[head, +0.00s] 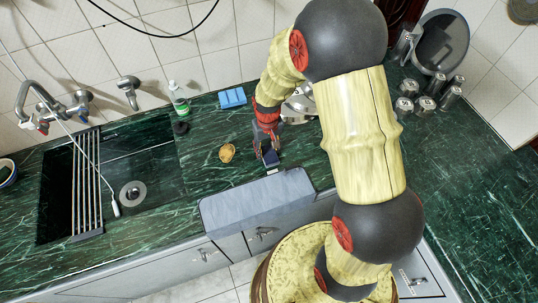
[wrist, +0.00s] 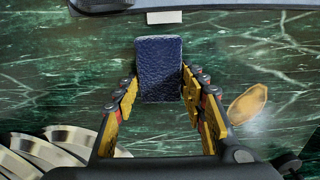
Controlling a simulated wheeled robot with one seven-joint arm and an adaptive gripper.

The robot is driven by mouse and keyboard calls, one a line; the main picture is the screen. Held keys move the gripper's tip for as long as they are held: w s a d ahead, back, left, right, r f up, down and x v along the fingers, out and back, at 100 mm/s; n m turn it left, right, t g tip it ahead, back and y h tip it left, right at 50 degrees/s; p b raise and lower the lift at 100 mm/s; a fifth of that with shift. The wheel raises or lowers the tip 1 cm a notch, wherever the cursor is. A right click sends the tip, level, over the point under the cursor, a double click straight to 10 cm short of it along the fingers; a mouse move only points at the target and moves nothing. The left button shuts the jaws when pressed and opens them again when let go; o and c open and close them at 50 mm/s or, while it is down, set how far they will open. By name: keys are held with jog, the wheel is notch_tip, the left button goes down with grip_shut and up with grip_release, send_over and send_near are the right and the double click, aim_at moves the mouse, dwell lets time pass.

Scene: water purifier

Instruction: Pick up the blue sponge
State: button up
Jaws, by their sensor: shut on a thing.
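The blue sponge (wrist: 161,66) is a dark blue, rough-textured block between the two fingers of my gripper (wrist: 160,82) in the wrist view. My gripper is shut on it, with a finger against each long side. In the head view, the sponge (head: 271,158) shows small and dark at the tip of my gripper (head: 268,149), just above the green counter or touching it; I cannot tell which.
A brown oval object (head: 227,153) lies left of my gripper. A grey box-like ledge (head: 257,202) is at the counter's front. A light blue block (head: 232,98), a bottle (head: 179,98) and a metal pot (head: 298,106) stand behind. The sink (head: 150,165) is left.

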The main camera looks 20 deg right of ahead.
aim_at(268, 150)
jog(key=shift+c, duration=0.9)
jog(key=shift+r, duration=0.5)
notch_tip(268, 150, up, 2)
jog(key=shift+r+p, duration=0.1)
jog(key=shift+p, duration=0.55)
jog(key=s+r, duration=0.1)
jog(key=s+a+r+p, duration=0.1)
jog(key=r, duration=0.1)
jog(key=s+a+r, duration=0.1)
jog(key=r, duration=0.1)
jog(key=shift+s+a, duration=0.1)
jog(key=shift+a, duration=0.05)
jog(key=s+a+r+p, duration=0.2)
jog(key=s+a+r, duration=0.2)
jog(key=s, duration=0.4)
jog(key=shift+s+a+r, duration=0.3)
jog(key=shift+a+r, duration=0.1)
jog(key=shift+a, duration=0.25)
